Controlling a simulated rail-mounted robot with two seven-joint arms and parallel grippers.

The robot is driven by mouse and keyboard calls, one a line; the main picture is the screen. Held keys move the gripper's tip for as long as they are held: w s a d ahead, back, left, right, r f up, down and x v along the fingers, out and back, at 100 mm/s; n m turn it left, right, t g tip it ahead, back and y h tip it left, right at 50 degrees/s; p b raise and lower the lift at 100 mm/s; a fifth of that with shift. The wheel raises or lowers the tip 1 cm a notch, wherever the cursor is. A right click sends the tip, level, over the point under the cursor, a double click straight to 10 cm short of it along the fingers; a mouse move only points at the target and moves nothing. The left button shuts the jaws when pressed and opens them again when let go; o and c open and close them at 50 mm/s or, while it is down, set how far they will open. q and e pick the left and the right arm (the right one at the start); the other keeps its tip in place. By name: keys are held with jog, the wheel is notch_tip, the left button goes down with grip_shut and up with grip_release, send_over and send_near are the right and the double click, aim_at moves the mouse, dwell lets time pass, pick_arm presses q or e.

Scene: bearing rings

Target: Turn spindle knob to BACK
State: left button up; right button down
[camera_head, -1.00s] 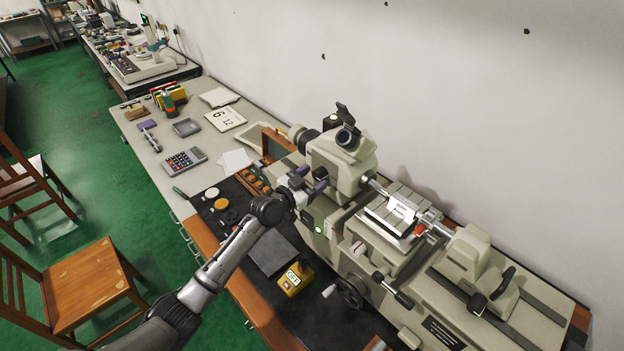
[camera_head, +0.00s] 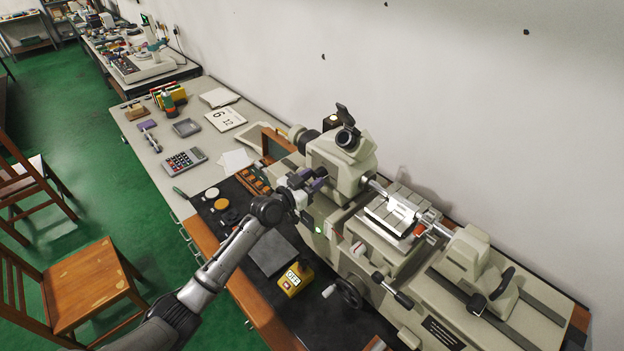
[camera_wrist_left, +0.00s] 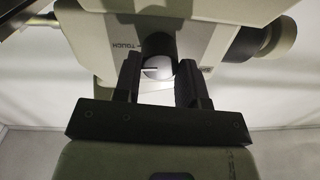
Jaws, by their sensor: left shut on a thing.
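The spindle knob (camera_wrist_left: 158,68) is a dark round knob with a pale line on its face, on the beige machine head (camera_head: 340,164). In the left wrist view the line lies about level, and a TOUCH label (camera_wrist_left: 126,46) is printed on the housing up and left of it. My left gripper (camera_wrist_left: 160,78) is shut on the knob, one finger on each side. In the head view my left gripper (camera_head: 314,180) is at the front left of the machine head and hides the knob. A BACK label cannot be made out. My right gripper is not in view.
A yellow box marked OFF (camera_head: 294,278) and a handwheel (camera_head: 348,292) are in front of the machine. A calculator (camera_head: 185,160) lies on the bench to the left. A wooden chair (camera_head: 90,285) stands on the floor.

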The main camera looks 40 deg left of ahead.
pick_arm(q)
jog(key=n, duration=0.3)
jog(key=shift+n+p, duration=0.3)
jog(key=shift+p, duration=0.05)
jog(key=n, duration=0.4)
jog(key=shift+p, duration=0.4)
jog(key=n+p, duration=0.1)
jog(key=n, duration=0.5)
jog(key=shift+n+g, duration=0.3)
jog(key=shift+n, duration=0.1)
jog(key=shift+n+h+p, duration=0.3)
jog(key=shift+n+p, duration=0.05)
jog(key=shift+n, duration=0.55)
jog(key=o, duration=0.9)
